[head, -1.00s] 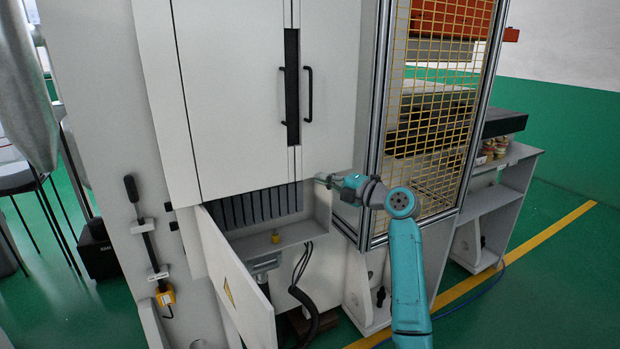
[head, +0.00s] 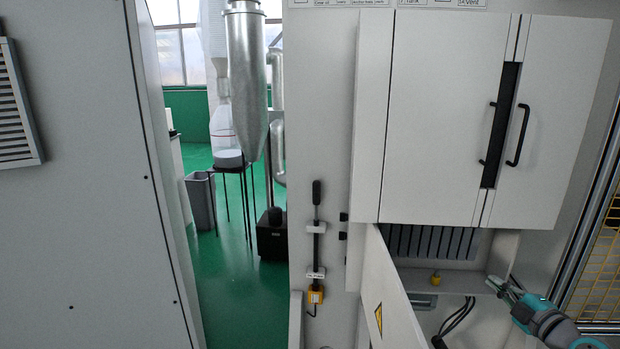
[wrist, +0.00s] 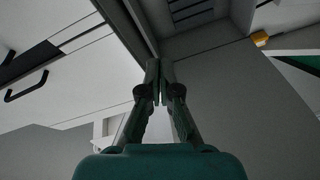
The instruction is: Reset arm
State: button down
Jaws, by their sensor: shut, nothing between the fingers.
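My teal arm shows at the lower right of the head view, with my gripper (head: 502,286) at its end. The gripper is in front of the right side of the open lower compartment (head: 484,248) of a white cabinet. In the wrist view my gripper (wrist: 160,82) points ahead with its two fingers together and nothing between them. I cannot tell whether the fingertips touch the cabinet.
The cabinet's lower door (head: 392,295), with a yellow warning sign, hangs open left of the compartment. A small yellow part (head: 436,279) sits on the compartment's ledge. Upper doors (head: 440,120) are closed. A grey panel (head: 80,180) stands at left; green floor (head: 240,290) shows between.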

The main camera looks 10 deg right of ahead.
jog(key=s+a+f+m+g+h, duration=0.1)
jog(key=s+a+f+m, duration=0.4)
jog(key=a+f, duration=0.5)
jog(key=s+a+f+m+g+h, duration=0.15)
jog(key=s+a+f+m, duration=0.25)
jog(key=s+a+f, duration=0.5)
jog(key=s+a+f+m, duration=0.2)
jog(key=s+a+f, duration=0.15)
jog(key=s, duration=0.35)
jog(key=s+a+f+m, duration=0.2)
jog(key=s+a+f, duration=0.15)
jog(key=s, duration=0.35)
jog(key=s+a+r, duration=0.2)
jog(key=s+r, duration=0.1)
jog(key=s, duration=0.3)
jog(key=s+a+r+m+y, duration=0.1)
jog(key=s+a+r, duration=0.2)
jog(key=s, duration=0.4)
jog(key=s+a+r+m, duration=0.1)
jog(key=s+a+r, duration=0.2)
jog(key=s, duration=0.4)
jog(key=shift+r, duration=0.55)
jog(key=shift+s+y, duration=0.1)
jog(key=shift+y, duration=0.15)
